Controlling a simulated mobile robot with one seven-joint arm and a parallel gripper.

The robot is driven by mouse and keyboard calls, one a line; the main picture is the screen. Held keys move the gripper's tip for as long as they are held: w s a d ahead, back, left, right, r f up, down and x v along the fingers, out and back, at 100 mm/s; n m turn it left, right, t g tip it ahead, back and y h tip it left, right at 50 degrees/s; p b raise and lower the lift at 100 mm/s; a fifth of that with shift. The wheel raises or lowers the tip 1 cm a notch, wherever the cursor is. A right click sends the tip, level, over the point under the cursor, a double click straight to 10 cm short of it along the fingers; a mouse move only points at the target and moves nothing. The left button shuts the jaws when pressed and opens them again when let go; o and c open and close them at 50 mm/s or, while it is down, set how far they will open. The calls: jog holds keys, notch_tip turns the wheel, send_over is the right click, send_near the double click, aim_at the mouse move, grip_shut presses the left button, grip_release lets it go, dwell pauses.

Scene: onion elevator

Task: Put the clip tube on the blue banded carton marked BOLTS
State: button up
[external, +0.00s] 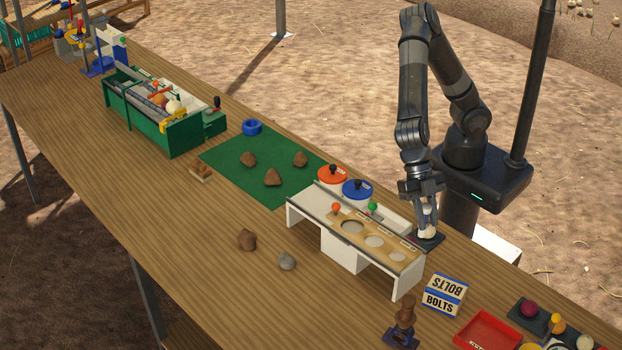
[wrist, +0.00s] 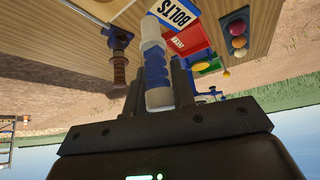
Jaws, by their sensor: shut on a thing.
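My gripper (external: 426,207) points down over the right end of the white sorting stand. It also shows in the wrist view (wrist: 159,95), shut on the clip tube (wrist: 155,65), a clear tube with a white cap and blue contents. In the external view the tube is mostly hidden by the fingers. The carton marked BOLTS (external: 443,295), white with a blue band, stands on the table in front of and to the right of the gripper, apart from it. The carton also shows at the top of the wrist view (wrist: 174,14). Its top looks bare.
The white stand (external: 408,278) with round holes is left of the carton. A dark pad (external: 432,241) with a pale object lies below my gripper. A green mat (external: 235,160) lies farther left.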

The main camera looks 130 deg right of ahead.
jog(key=shift+w+a+f, duration=0.15)
jog(key=shift+a+f, duration=2.55)
jog(key=shift+a, duration=0.05)
jog(key=shift+w+a+f, duration=0.1)
jog(key=shift+a+f, duration=2.55)
jog(key=shift+a, duration=0.1)
jog(key=o, duration=1)
jog(key=shift+f, duration=0.1)
jog(key=v, duration=1.2)
jog(key=shift+s, duration=0.1)
